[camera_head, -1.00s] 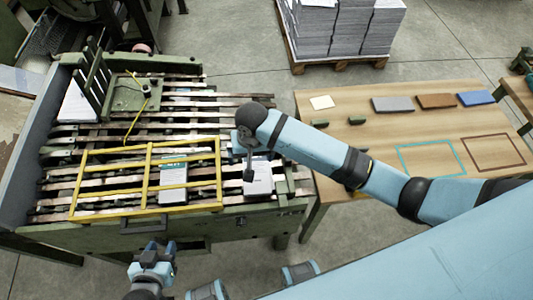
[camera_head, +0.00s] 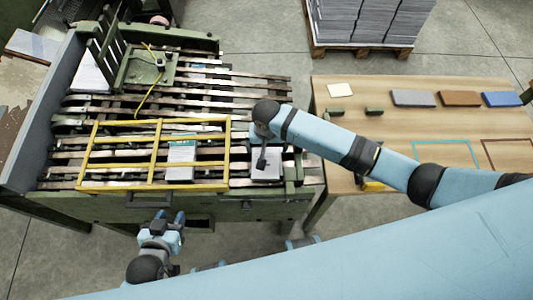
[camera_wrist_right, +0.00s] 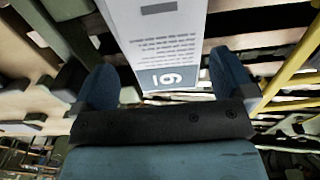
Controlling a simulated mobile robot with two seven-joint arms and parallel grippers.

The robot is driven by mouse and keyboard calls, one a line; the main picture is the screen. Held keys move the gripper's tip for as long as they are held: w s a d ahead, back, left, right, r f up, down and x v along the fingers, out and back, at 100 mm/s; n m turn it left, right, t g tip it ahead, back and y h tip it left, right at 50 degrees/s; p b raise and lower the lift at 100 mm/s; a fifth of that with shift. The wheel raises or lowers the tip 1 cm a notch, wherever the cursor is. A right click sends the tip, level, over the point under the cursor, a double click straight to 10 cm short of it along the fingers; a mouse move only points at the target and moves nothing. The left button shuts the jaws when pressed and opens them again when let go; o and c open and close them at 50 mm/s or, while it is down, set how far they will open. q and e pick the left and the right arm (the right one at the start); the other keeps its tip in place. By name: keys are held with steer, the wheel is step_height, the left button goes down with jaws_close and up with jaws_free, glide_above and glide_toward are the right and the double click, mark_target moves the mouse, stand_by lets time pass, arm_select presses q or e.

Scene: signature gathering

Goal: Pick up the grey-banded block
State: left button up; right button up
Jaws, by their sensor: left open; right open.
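A white block with printed text and a grey band (camera_wrist_right: 172,78) lies between the fingers of my right gripper (camera_wrist_right: 165,82) in the right wrist view. The fingers are open, one on each side of it; contact is not visible. In the head view the same pale block (camera_head: 267,170) lies at the slatted machine's right end, partly covered by my right gripper (camera_head: 262,158). My left gripper (camera_head: 168,217) is open and empty in front of the machine's near edge. A second block with a teal band (camera_head: 181,160) lies inside the yellow frame.
The yellow frame (camera_head: 153,152) stands left of the pale block. A wooden table (camera_head: 345,135) at right carries grey (camera_head: 413,97), brown (camera_head: 460,98) and blue (camera_head: 502,99) flat blocks, with teal and brown outlines. A pallet of paper stacks (camera_head: 370,22) stands behind.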

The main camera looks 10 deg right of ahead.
mark_target(266, 153)
step_height(266, 153, down, 4)
steer(key=shift+f, duration=0.1)
steer(key=c, duration=0.8)
steer(key=shift+a, duration=0.1)
